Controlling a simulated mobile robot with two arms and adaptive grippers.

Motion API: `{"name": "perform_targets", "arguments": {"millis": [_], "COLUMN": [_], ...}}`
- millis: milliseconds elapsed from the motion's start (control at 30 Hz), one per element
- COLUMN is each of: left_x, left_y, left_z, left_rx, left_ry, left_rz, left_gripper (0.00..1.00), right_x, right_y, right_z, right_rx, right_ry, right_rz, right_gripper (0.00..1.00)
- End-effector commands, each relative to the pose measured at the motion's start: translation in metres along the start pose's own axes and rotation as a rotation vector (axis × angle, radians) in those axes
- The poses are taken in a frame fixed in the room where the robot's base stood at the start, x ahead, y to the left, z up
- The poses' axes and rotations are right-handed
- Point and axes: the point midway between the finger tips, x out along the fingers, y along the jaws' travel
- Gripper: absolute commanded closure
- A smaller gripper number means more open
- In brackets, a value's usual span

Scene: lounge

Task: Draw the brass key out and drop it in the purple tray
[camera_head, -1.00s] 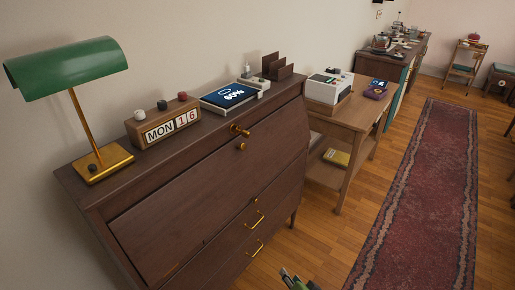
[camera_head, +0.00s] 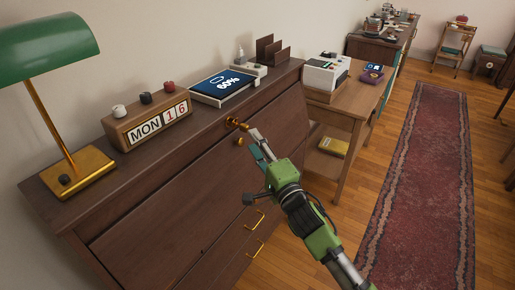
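The brass key (camera_head: 236,124) shows as a small brass piece at the upper edge of the dark wooden bureau's sloping front (camera_head: 180,190). Its fine shape is too small to make out. My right gripper (camera_head: 253,140) reaches up from the lower right, its fingertips just right of the key. I cannot tell whether they touch it or how far apart the fingers are. My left gripper is out of view.
A brass knob (camera_head: 239,142) sits just below the key. A white machine (camera_head: 325,72) stands beside the tray. A red rug (camera_head: 425,180) covers floor at right.

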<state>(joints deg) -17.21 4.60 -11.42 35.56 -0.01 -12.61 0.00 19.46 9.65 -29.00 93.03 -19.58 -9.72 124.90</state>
Motion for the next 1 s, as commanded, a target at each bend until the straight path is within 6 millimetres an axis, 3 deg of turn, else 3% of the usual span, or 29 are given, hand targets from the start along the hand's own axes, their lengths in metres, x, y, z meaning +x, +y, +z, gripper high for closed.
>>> {"name": "perform_targets", "arguments": {"millis": [300,600,1000], "left_x": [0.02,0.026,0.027], "left_y": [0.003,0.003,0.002], "left_z": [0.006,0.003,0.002], "left_rx": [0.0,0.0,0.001], "left_ry": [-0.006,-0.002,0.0], "left_rz": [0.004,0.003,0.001], "left_gripper": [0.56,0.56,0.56], "right_x": [0.038,0.069,0.078], "right_y": [0.002,0.001,0.001], "right_z": [0.0,0.0,0.0], "right_rx": [-0.003,-0.002,-0.002], "right_ry": [0.0,0.001,0.001], "right_rz": [-0.001,0.0,0.001], "right_gripper": [0.67,0.67,0.67]}}
